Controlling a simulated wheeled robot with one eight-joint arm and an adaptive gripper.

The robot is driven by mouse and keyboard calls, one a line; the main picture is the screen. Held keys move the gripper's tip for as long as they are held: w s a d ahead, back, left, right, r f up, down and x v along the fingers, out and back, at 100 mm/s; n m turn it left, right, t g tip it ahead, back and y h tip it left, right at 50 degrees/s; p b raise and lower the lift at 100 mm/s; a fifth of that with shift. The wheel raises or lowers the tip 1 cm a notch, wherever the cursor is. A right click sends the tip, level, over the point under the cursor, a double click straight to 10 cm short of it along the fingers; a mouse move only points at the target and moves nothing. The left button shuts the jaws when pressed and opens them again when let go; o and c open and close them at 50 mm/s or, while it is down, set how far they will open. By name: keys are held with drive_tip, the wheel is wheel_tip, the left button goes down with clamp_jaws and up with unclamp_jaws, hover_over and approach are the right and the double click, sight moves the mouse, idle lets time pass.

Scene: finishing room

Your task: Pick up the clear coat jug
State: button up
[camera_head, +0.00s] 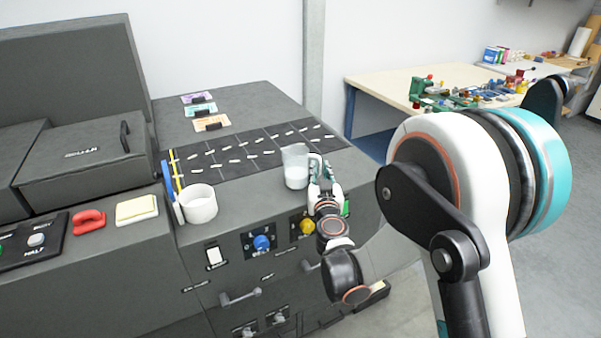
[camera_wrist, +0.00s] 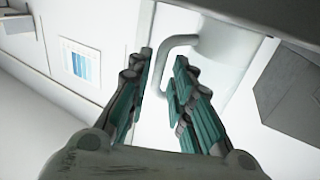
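The clear coat jug (camera_head: 295,168) is a translucent pitcher with pale contents. It stands upright near the right end of the grey worktop. Its handle faces right, toward my gripper (camera_head: 318,180), which is close beside it. The fingers are open and not closed on the handle. I cannot tell whether either finger touches it.
A white cup (camera_head: 198,205) stands left of the jug on the worktop (camera_head: 240,205). A dark mat (camera_head: 225,158) with several small pieces lies behind. Blue (camera_head: 262,243) and yellow (camera_head: 306,226) knobs are on the front face. A cluttered table (camera_head: 385,82) stands at the back right.

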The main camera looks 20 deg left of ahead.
drive_tip(key=shift+x, duration=0.75)
drive_tip(key=shift+c, duration=0.5)
clamp_jaws()
drive_tip(key=shift+r, duration=0.25)
wheel_tip(320, 180, up, 19)
drive_tip(key=p, duration=0.5)
drive_tip(key=shift+r+p, duration=0.2)
drive_tip(key=shift+p, duration=0.15)
